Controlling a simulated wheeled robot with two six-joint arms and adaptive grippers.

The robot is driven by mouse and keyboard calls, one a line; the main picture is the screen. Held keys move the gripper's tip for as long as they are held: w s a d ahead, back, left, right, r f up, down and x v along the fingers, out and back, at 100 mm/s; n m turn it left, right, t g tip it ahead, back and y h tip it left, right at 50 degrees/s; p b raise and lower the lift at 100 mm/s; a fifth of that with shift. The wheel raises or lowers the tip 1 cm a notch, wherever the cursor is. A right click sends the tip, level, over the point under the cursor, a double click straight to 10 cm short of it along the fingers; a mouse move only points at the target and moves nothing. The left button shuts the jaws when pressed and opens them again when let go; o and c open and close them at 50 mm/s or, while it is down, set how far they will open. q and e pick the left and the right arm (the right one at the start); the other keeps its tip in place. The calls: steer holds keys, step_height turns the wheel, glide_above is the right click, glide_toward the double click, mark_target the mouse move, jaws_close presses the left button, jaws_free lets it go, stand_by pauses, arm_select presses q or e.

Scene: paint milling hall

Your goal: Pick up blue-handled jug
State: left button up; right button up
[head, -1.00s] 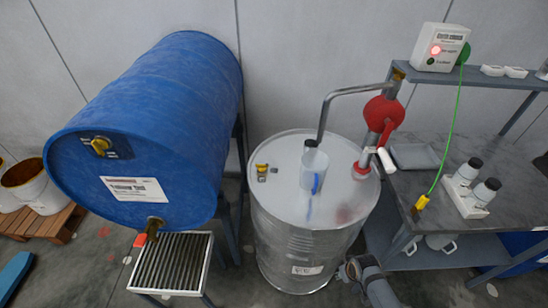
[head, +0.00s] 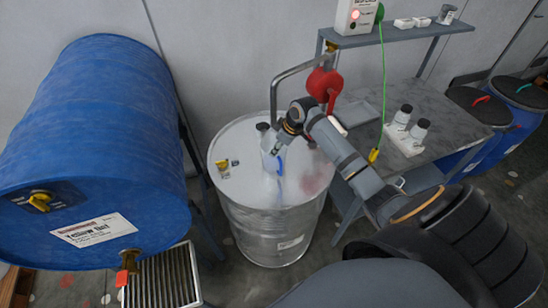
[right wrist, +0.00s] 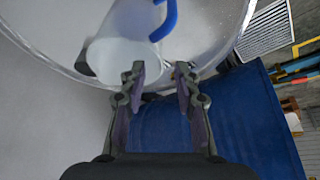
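The jug (head: 268,159), pale and translucent with a blue handle (head: 280,166), stands on the lid of the silver drum (head: 230,160), under the pump spout. My right gripper (head: 275,147) is over the lid close to the jug and partly hides it. In the right wrist view the jug (right wrist: 122,45) is just beyond the fingertips, left of centre, with its blue handle (right wrist: 166,18) at the top. The right gripper (right wrist: 160,72) is open with nothing between its fingers. I cannot tell whether a finger touches the jug. My left gripper is out of view.
A red hand pump (head: 323,84) with a bent metal pipe rises from the drum lid. A large blue drum (head: 90,110) lies on a stand at left, above a grate (head: 165,280). A grey bench (head: 440,120) with white-based bottles (head: 405,138) stands at right.

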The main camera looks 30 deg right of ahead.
mark_target(268, 157)
steer(key=p+x, duration=0.3)
steer(key=x, duration=0.5)
steer(key=shift+w+a+f, duration=0.2)
steer(key=shift+w+f, duration=0.2)
steer(key=shift+f, duration=0.05)
steer(key=shift+d, duration=0.1)
steer(key=shift+c, duration=1.3)
jaws_close()
